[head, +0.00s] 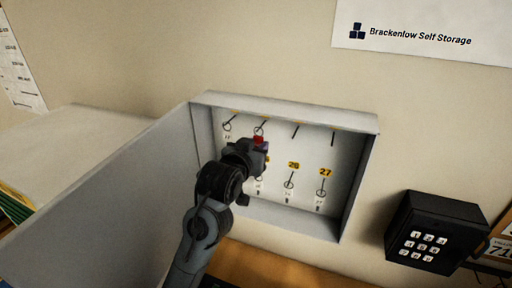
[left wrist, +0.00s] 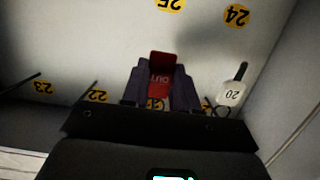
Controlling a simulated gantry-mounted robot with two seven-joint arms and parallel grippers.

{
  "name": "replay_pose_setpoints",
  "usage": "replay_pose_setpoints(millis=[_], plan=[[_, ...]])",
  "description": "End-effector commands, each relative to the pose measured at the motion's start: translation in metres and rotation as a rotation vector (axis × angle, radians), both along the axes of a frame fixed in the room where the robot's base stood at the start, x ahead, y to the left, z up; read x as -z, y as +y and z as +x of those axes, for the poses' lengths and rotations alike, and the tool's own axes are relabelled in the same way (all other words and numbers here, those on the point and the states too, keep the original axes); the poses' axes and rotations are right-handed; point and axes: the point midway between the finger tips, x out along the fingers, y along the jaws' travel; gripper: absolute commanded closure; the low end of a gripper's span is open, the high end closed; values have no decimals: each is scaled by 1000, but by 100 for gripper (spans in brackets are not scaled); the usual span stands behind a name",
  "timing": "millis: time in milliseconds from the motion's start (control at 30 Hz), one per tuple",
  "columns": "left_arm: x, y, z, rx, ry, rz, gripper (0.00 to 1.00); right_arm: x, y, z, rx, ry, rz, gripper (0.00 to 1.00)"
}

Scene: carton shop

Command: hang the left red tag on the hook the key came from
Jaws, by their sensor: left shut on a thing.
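My left gripper (head: 259,146) is shut on a red tag (head: 258,140) in front of the upper hook row of the open key cabinet (head: 205,145). In the left wrist view the red tag (left wrist: 162,72) sticks out between the fingers and reads "OUT" upside down. It is close to the cabinet's back panel; I cannot tell if it touches a hook. In the head view the two right upper hooks (head: 296,130) are bare, and the leftmost upper hook (head: 231,122) holds a key. The hook behind the gripper is partly hidden. My right gripper is not in view.
Keys with white tags (head: 289,186) hang on the lower row under yellow number labels. The cabinet door (head: 120,200) stands open at left. A black keypad box (head: 436,232) is at right.

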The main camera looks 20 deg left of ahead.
Motion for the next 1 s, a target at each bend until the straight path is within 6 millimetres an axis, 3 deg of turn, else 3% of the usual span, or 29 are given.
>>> replay_pose_setpoints(millis=[333,367,533,1000], plan=[[0,0,0,0,0,0,89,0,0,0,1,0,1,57],[0,0,0,0,0,0,68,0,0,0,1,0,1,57],[0,0,0,0,0,0,42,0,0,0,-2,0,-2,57],[-2,-4,-3,5,0,0,42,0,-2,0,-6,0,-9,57]])
